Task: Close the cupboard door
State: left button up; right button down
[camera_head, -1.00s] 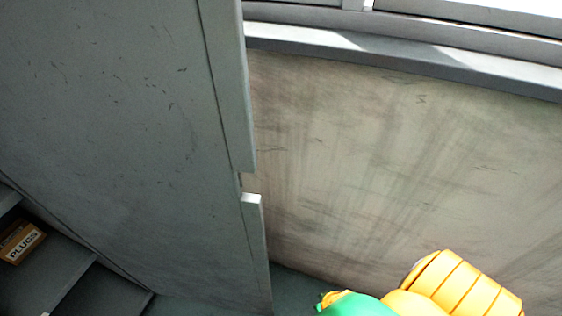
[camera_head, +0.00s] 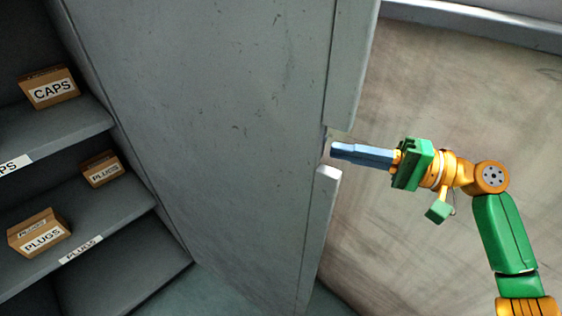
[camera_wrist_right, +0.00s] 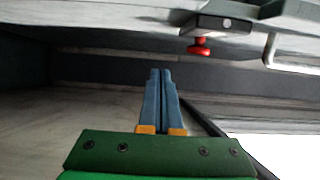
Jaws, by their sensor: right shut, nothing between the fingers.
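The grey cupboard door (camera_head: 215,120) stands open in the head view, with its free edge toward the right and a notch in that edge. To its left are the cupboard's open shelves (camera_head: 60,140). My right gripper (camera_head: 334,148) has its blue fingers shut and empty, with the tips close to the notch in the door's edge; I cannot tell whether they touch it. In the right wrist view the blue fingers (camera_wrist_right: 160,75) lie together. My left gripper is not in view.
On the shelves stand a CAPS box (camera_head: 50,88), a PLUGS box (camera_head: 40,235) and a smaller box (camera_head: 102,170). A pale stained wall (camera_head: 440,90) lies right of the door. A red knob (camera_wrist_right: 200,47) shows in the wrist view.

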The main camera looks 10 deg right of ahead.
aim_at(281, 154)
jog(key=a+p, duration=0.1)
jog(key=a, duration=0.2)
jog(key=w+a+p, duration=0.1)
jog(key=a+p, duration=0.1)
jog(key=a, duration=0.2)
jog(key=a+p, duration=0.2)
jog(key=a, duration=0.2)
jog(key=shift+w, duration=0.15)
